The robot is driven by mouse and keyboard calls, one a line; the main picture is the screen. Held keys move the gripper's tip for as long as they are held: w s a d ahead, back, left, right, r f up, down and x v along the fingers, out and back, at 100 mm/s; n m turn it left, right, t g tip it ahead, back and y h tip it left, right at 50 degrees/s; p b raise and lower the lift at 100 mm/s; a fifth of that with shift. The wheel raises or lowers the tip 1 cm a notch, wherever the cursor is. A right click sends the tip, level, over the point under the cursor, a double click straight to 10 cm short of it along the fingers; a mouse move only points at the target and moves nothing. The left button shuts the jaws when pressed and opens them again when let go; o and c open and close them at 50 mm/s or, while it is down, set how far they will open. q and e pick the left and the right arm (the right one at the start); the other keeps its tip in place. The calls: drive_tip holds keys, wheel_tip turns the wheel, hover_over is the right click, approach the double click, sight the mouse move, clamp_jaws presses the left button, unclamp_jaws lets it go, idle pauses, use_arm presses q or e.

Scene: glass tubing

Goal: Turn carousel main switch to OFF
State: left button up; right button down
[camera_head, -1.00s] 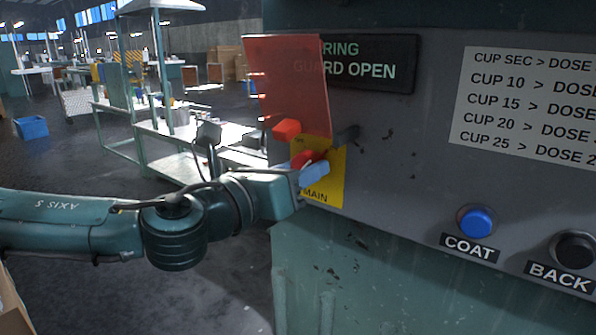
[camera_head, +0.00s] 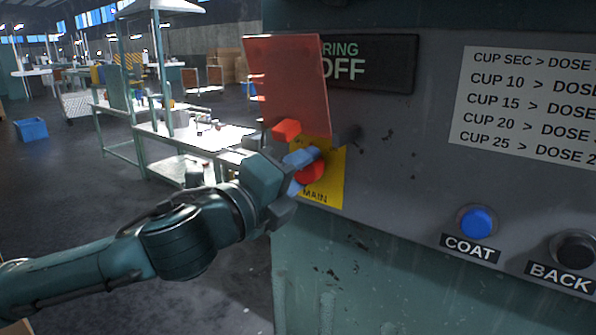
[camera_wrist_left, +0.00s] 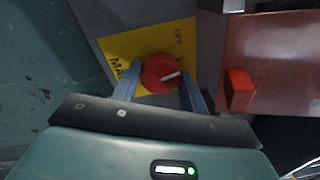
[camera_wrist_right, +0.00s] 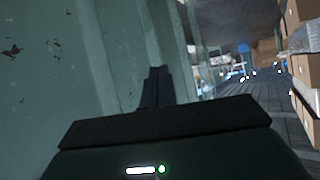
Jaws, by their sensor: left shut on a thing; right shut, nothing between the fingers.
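The main switch is a red round knob (camera_head: 311,172) on a yellow plate (camera_head: 330,185) marked MAIN, on the grey machine panel. My left gripper (camera_head: 301,167) is shut on the knob, with its blue fingers on either side. In the left wrist view the knob (camera_wrist_left: 160,72) shows a white pointer line; small lettering on the plate is hard to read. A translucent red cover (camera_head: 290,80) stands raised above the switch. The display (camera_head: 370,63) reads OFF on its lower line. My right gripper (camera_wrist_right: 157,86) is shut and empty beside a greenish ribbed surface.
A red block (camera_head: 287,129) sits at the cover's lower edge, close to my left gripper. A dark bracket (camera_head: 347,136) juts out right of the plate. A blue COAT button (camera_head: 476,222) and a black BACK button (camera_head: 574,250) are lower right. Open floor and benches lie left.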

use_arm(q)
drive_tip(key=n, duration=0.3)
drive_tip(key=shift+n, duration=0.4)
drive_tip(key=shift+n+t+p, duration=0.3)
drive_tip(key=shift+n+p, duration=0.3)
drive_tip(key=shift+n, duration=0.9)
use_arm(e)
drive_tip(key=shift+w+d+h, duration=0.1)
drive_tip(key=shift+d+h, duration=0.2)
drive_tip(key=shift+d, duration=0.05)
drive_tip(key=shift+r, duration=0.1)
use_arm(q)
drive_tip(key=o, duration=1)
drive_tip(key=shift+d, duration=0.1)
drive_tip(key=shift+c, duration=0.2)
drive_tip(key=shift+o, duration=0.2)
use_arm(e)
drive_tip(key=shift+s+a, duration=0.1)
drive_tip(key=shift+s, duration=0.1)
